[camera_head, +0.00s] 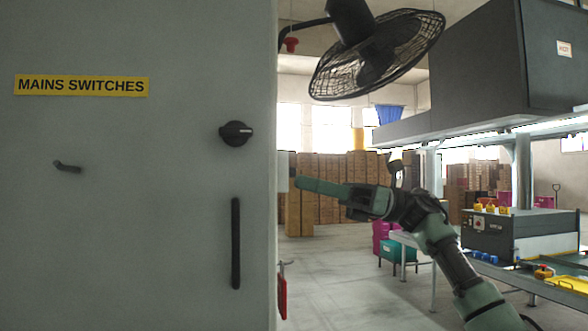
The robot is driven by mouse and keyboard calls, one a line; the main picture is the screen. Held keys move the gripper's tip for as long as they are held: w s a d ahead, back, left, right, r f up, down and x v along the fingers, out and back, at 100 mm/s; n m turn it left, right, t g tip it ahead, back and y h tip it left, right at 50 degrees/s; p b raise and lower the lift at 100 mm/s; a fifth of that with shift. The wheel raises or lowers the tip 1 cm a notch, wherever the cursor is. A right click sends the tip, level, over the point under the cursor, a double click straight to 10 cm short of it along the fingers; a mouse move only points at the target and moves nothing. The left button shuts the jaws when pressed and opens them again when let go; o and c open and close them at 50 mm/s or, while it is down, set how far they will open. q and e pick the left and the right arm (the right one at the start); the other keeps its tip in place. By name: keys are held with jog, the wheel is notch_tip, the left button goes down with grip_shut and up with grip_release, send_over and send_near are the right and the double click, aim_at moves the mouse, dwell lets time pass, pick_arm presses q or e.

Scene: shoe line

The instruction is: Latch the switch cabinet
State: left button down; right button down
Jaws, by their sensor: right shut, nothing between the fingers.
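The grey switch cabinet (130,200) fills the left of the head view, with a yellow "MAINS SWITCHES" label (82,86). Its front appears flat and closed. A black rotary knob (235,133) sits near its right edge, above a long black vertical handle (236,243). A small dark lever (67,167) is at the left. My right gripper (300,184) is shut and empty, its tip just right of the cabinet's edge, beside a small pale part (283,171) there. I cannot tell if they touch. My left gripper is not in view.
A black fan (376,55) hangs above my right arm. A red item (282,295) hangs at the cabinet's lower right side. A bench with a dark machine (490,235) stands at right. Stacked cartons (325,190) are far behind. Floor between is open.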

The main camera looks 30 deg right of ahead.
aim_at(264, 149)
jog(key=p+x, duration=0.2)
jog(key=x, duration=0.7)
jog(key=shift+r+p, duration=0.1)
jog(key=shift+p, duration=0.25)
notch_tip(264, 149, up, 3)
jog(key=shift+d+f+p, duration=0.1)
jog(key=shift+p, duration=0.75)
jog(key=shift+s+d+r, duration=0.1)
jog(key=shift+d+r, duration=0.05)
jog(key=shift+r, duration=0.35)
